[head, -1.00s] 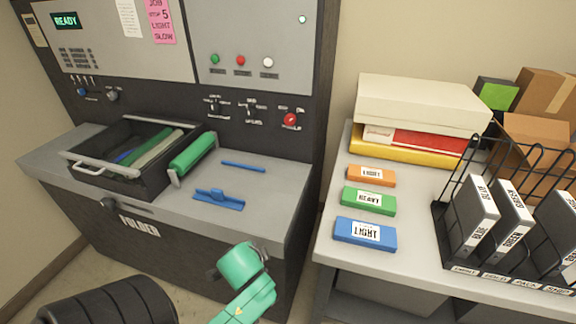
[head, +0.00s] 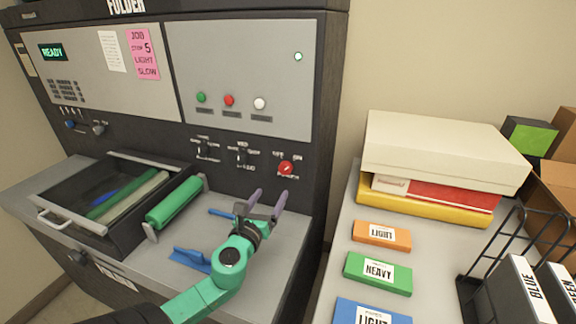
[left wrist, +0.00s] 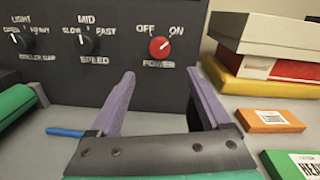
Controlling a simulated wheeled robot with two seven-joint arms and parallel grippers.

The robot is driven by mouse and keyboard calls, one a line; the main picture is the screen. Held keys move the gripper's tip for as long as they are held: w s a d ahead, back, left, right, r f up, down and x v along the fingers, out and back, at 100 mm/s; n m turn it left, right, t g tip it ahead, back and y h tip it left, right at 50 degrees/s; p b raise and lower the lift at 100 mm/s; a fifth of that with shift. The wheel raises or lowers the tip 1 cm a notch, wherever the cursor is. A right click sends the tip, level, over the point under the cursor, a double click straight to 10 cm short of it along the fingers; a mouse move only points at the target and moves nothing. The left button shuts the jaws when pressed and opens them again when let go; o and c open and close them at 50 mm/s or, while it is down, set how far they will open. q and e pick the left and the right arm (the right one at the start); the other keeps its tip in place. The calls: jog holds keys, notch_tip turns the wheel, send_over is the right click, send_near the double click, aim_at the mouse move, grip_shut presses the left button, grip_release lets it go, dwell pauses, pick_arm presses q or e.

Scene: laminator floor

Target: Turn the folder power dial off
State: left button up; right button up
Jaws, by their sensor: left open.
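The red power dial (head: 286,168) sits at the lower right of the folder's dark front panel. In the left wrist view the red dial (left wrist: 159,47) stands above the word POWER, with OFF to its upper left and ON to its upper right. Its pale mark appears to lean up and right, toward ON. My left gripper (head: 267,197) is open and empty, just in front of and below the dial. Its two purple fingers (left wrist: 161,74) are apart, with the dial beyond the gap between them and not touched. My right gripper is not in view.
The speed knob (left wrist: 85,45) and another knob (left wrist: 20,42) are left of the dial. A green roller (head: 175,202) and blue pieces (head: 190,259) lie on the folder's shelf. A side table right holds boxes (head: 440,150) and labelled packs (head: 377,273).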

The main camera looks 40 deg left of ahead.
aim_at(284, 170)
pick_arm(q)
jog(key=p+x, duration=0.1)
jog(key=x, duration=1)
jog(key=shift+a+r, duration=0.1)
jog(key=shift+a, duration=0.1)
jog(key=shift+w+a, duration=0.1)
jog(key=shift+w, duration=0.3)
jog(key=shift+w+r, duration=0.15)
grip_shut()
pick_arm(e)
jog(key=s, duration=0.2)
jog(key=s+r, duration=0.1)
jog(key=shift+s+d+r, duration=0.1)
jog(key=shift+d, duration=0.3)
